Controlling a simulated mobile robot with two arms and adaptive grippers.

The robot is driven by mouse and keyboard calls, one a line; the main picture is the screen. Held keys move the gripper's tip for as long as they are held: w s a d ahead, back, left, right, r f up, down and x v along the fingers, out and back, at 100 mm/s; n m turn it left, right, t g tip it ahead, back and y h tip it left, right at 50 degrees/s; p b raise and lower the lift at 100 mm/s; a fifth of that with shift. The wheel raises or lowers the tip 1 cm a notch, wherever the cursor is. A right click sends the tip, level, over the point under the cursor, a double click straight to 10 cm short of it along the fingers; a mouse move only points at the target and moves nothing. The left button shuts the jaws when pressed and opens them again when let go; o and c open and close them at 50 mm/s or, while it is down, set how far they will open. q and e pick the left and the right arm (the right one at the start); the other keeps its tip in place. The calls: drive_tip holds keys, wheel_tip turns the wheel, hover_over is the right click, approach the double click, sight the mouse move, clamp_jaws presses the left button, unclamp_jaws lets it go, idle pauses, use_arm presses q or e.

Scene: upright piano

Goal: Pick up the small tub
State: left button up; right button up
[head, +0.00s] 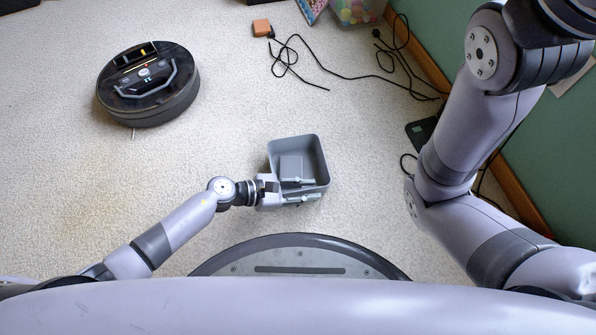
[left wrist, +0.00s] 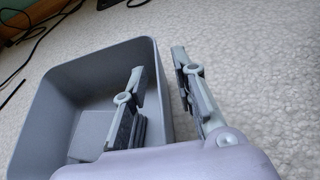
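The small tub (head: 311,151) is a grey, open-topped square bin standing on the carpet in front of my base. It also shows in the left wrist view (left wrist: 95,62). My left gripper (head: 302,191) is at the tub's near wall, with its fingers apart. In the left wrist view the gripper (left wrist: 160,92) straddles this wall, one finger inside the tub and one outside. Gaps show between the fingers and the wall, so it does not grip it. The tub's floor is partly hidden by the gripper. My right gripper is out of view.
A black robot vacuum (head: 148,84) sits at the upper left. A black cable (head: 335,68) runs from an orange box (head: 262,28) across the carpet. A clear bin of coloured balls (head: 357,12) stands at the top. A green wall (head: 555,150) bounds the right. Carpet left of the tub is clear.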

use_arm(q)
drive_tip(key=shift+c, duration=0.5)
clamp_jaws()
